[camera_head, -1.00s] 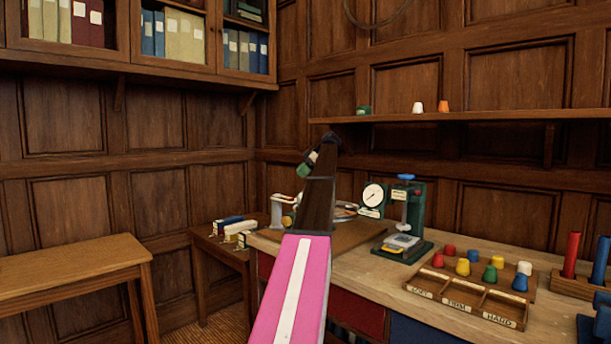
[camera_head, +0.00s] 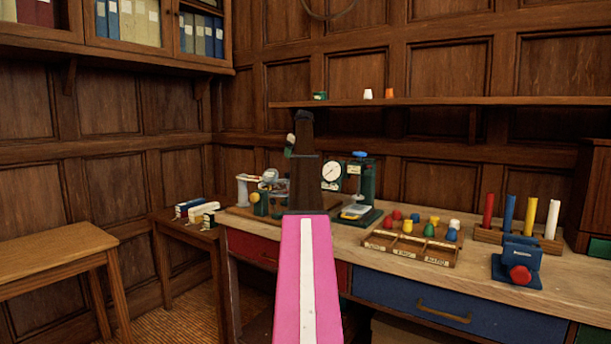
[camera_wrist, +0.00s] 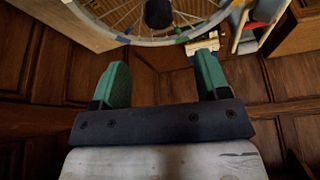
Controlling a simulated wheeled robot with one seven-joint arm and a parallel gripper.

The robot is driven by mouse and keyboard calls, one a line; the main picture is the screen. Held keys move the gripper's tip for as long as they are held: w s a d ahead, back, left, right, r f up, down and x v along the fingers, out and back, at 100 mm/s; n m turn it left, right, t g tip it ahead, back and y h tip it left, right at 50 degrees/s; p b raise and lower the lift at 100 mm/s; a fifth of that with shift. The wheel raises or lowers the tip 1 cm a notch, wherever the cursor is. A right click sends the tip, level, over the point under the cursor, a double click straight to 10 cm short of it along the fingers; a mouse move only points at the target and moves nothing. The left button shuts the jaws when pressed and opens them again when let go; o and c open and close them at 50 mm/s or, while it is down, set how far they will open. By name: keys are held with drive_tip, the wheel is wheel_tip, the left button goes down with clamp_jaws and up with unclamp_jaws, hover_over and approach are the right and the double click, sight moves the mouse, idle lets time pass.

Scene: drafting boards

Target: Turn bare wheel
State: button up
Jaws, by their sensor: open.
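The spoked wheel (camera_wrist: 108,32) shows at the top of the wrist view, with a pale rim, thin spokes and a dark hub. Small green and blue marks sit on its rim. The top of the wheel is cut off by the frame. My gripper (camera_wrist: 162,76) is open, with two green fingers apart and nothing between them. The rim lies beyond the fingertips, and I see no contact. In the head view my pink and dark arm hides most of the wheel's place on the bench.
A dial press (camera_head: 367,190) stands just right of my arm. A wooden tray (camera_head: 410,247) with coloured knobs, a blue block with a red knob (camera_head: 519,274) and a rack of coloured rods (camera_head: 487,236) fill the bench's right. A side table (camera_head: 187,230) and a low bench (camera_head: 50,255) stand left.

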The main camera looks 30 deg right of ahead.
drive_tip(key=x, duration=1)
drive_tip(key=shift+w+f, duration=0.1)
drive_tip(key=shift+f, duration=0.3)
clamp_jaws()
